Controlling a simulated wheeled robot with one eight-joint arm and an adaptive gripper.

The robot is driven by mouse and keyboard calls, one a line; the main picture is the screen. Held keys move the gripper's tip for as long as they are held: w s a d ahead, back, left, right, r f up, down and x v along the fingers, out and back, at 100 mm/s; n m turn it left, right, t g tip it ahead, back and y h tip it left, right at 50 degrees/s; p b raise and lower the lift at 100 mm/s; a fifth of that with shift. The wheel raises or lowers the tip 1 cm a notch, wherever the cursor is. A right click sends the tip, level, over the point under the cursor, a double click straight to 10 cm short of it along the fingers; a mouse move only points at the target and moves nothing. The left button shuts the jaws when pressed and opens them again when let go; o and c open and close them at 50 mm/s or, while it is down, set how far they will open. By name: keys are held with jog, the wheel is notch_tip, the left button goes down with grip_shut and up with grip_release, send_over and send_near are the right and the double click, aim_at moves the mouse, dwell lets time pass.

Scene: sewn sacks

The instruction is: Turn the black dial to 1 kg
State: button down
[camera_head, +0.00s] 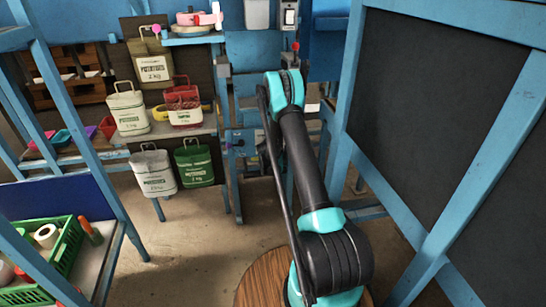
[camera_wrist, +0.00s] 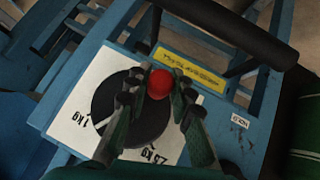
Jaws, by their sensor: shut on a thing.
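The black dial (camera_wrist: 112,97) is a round disc on a white plate (camera_wrist: 72,103) in the wrist view. The plate reads "1 kg" at its left and what looks like "2.5 kg" at its lower right. A red ball knob (camera_wrist: 159,85) sits at the dial's upper right edge. My gripper (camera_wrist: 157,89) is shut on this knob, with one finger on each side. In the head view my arm reaches to the blue frame, and the dial cannot be made out there.
A yellow label (camera_wrist: 188,72) lies beside the plate, and a dark bar crosses above it. In the head view, labelled sacks (camera_head: 153,172) hang and stand at the left. A green crate (camera_head: 65,250) is at the lower left, and a dark blue-framed panel (camera_head: 440,110) at the right.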

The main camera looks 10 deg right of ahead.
jog(key=shift+a+r+m+y, duration=0.25)
jog(key=shift+m+y, duration=0.2)
jog(key=shift+y, duration=0.4)
jog(key=shift+a+r+m+y, duration=0.25)
jog(key=shift+m+y, duration=0.2)
jog(key=shift+y, duration=0.4)
jog(key=c, duration=1.3)
grip_release()
jog(key=v, duration=1.2)
jog(key=shift+d+r, duration=0.1)
jog(key=shift+r, duration=0.05)
